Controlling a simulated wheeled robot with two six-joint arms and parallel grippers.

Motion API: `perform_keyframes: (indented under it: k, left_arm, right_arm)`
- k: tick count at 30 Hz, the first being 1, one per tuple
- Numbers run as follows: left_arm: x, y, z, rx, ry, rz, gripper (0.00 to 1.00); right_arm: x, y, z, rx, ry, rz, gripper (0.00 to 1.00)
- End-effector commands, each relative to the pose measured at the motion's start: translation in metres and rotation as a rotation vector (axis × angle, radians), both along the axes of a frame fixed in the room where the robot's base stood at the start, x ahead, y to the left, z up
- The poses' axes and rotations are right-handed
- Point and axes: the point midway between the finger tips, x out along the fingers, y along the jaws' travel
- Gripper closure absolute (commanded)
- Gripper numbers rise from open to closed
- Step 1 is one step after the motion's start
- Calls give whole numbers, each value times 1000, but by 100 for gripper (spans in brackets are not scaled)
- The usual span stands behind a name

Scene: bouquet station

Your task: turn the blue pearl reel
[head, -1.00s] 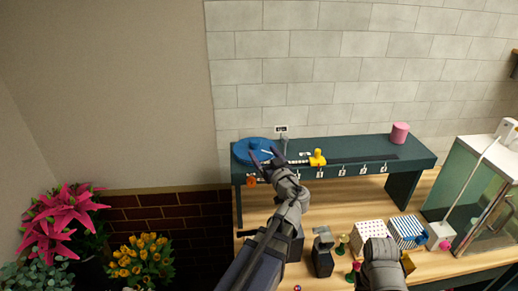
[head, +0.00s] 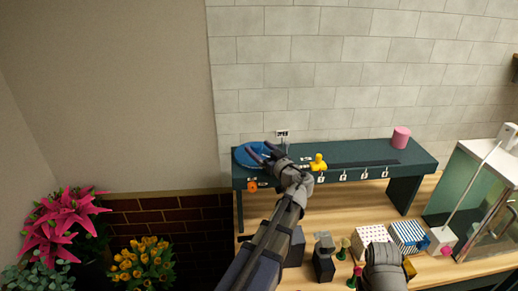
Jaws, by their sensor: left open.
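The blue pearl reel (head: 246,156) is a flat round disc at the left end of the dark green raised shelf. My left gripper (head: 262,150) is open, with its two fingers over the reel's right part. The fingers and wrist hide some of the reel, and I cannot tell whether they touch it. My right arm's end shows at the bottom right of the middle, but its fingers are not visible.
The dark green shelf (head: 355,152) carries a yellow figure (head: 318,162) and a pink cylinder (head: 401,137). An orange knob (head: 252,187) is at its front left. Below are a dotted box (head: 368,237), a striped box (head: 408,236) and a glass case (head: 475,195).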

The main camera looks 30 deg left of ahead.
Motion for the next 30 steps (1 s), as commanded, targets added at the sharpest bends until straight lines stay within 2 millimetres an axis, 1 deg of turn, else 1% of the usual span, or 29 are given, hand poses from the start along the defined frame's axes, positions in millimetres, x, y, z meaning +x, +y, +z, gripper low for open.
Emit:
perform_keyframes:
  k: [3, 11, 12, 30]
  left_arm:
    - [3, 6, 0, 0, 0, 1, 19]
    - [3, 6, 0, 0, 0, 0, 19]
    - [3, 6, 0, 0, 0, 0, 21]
    - [3, 6, 0, 0, 0, 0, 88]
  right_arm:
    - [0, 0, 0, 0, 0, 0, 50]
    - [0, 0, 0, 0, 0, 0, 50]
    - [0, 0, 0, 0, 0, 0, 50]
    - [0, 0, 0, 0, 0, 0, 50]
